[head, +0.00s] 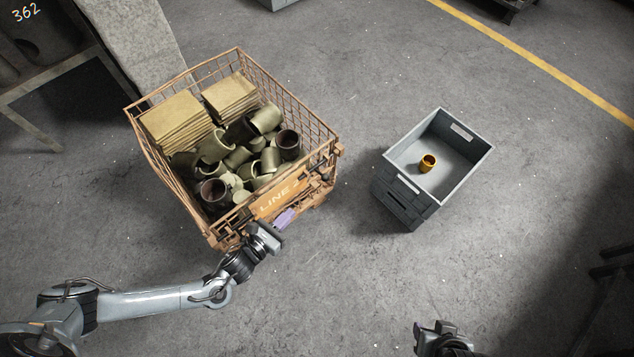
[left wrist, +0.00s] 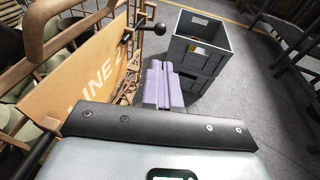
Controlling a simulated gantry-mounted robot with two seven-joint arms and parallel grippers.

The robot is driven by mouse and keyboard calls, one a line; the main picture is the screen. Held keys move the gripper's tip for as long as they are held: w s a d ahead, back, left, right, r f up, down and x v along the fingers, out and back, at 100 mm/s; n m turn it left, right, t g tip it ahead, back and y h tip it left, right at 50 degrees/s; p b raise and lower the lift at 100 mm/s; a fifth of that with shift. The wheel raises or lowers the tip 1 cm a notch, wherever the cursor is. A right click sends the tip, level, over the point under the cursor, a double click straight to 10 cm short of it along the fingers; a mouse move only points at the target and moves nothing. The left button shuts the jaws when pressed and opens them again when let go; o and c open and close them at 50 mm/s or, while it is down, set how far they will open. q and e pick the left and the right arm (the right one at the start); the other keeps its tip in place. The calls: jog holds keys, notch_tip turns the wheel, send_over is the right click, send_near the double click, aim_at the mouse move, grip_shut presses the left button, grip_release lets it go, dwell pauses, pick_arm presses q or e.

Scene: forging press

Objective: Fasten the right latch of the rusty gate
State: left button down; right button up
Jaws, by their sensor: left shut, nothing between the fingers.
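The rusty wire cage has a gate at its front with an orange LINE plate (head: 275,199); the plate also shows in the left wrist view (left wrist: 98,72). The right latch (head: 325,179) is at the gate's right end; its bar with a black ball knob (left wrist: 160,29) shows in the left wrist view. My left gripper (head: 286,218) is shut and empty, its purple fingers (left wrist: 160,85) together, just outside the gate and short of the latch knob. Whether the latch is engaged is unclear. My right gripper (head: 440,338) is at the bottom edge, its fingers not clear.
The cage holds several dull metal cylinders (head: 240,155) and stacked tan slabs (head: 180,120). Stacked grey crates (head: 400,205) stand to the right, with an orange cup (head: 427,163) in the top one. Open floor lies between cage and crates and in front.

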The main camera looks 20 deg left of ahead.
pick_arm(q)
jog(key=b, duration=0.8)
send_near(323, 180)
jog(key=shift+x, duration=3.45)
pick_arm(e)
notch_tip(323, 180, down, 8)
jog(key=shift+w, duration=0.35)
pick_arm(q)
jog(key=shift+f, duration=0.1)
pick_arm(e)
jog(key=shift+d+r, duration=0.1)
